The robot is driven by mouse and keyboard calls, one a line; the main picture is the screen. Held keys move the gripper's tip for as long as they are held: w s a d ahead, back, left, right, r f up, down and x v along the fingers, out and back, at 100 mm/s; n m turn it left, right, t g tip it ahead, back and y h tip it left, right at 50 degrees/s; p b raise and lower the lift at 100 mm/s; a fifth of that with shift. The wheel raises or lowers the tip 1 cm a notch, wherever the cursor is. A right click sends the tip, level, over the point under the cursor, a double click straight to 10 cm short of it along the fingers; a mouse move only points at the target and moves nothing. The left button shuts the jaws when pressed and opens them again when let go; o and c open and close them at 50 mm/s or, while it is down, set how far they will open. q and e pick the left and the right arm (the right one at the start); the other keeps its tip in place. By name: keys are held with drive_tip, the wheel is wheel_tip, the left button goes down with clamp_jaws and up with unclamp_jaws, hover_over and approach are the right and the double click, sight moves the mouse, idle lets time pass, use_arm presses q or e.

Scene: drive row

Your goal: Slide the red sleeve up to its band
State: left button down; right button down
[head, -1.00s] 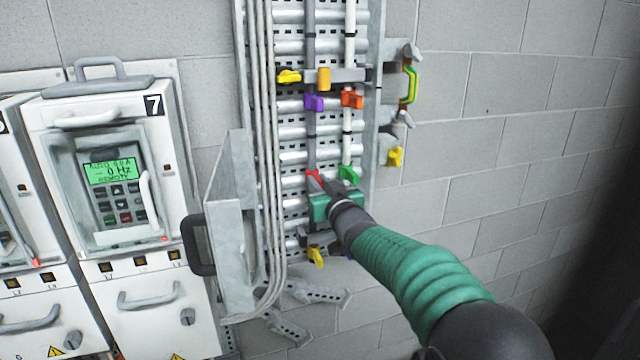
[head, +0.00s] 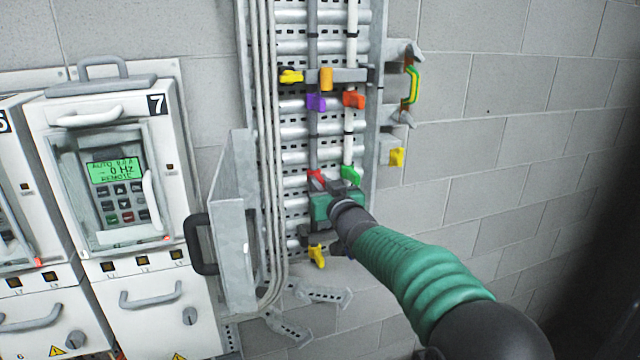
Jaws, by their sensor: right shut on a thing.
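The red sleeve (head: 316,177) sits low on the left grey rod (head: 312,135), beside the green sleeve (head: 350,173) on the white rod (head: 350,130). My right gripper (head: 319,186) comes in from the lower right and is shut on the red sleeve; its green body hides the lower part of the sleeve and the rod below. A purple sleeve (head: 316,102) is higher on the same grey rod. Which mark on the rod is the red sleeve's band cannot be told. My left gripper is not in view.
An orange-red sleeve (head: 354,99) is on the white rod. A crossbar (head: 350,75) holds yellow and orange clips above. An open metal door (head: 232,220) stands left of the rods, beside cabinet 7 (head: 110,160).

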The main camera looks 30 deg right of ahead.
sight(315, 144)
drive_tip(key=shift+f, duration=0.15)
wheel_tip(315, 144, up, 9)
drive_tip(key=p, duration=0.6)
drive_tip(key=c, duration=1.4)
unclamp_jaws()
drive_tip(key=shift+f, duration=0.15)
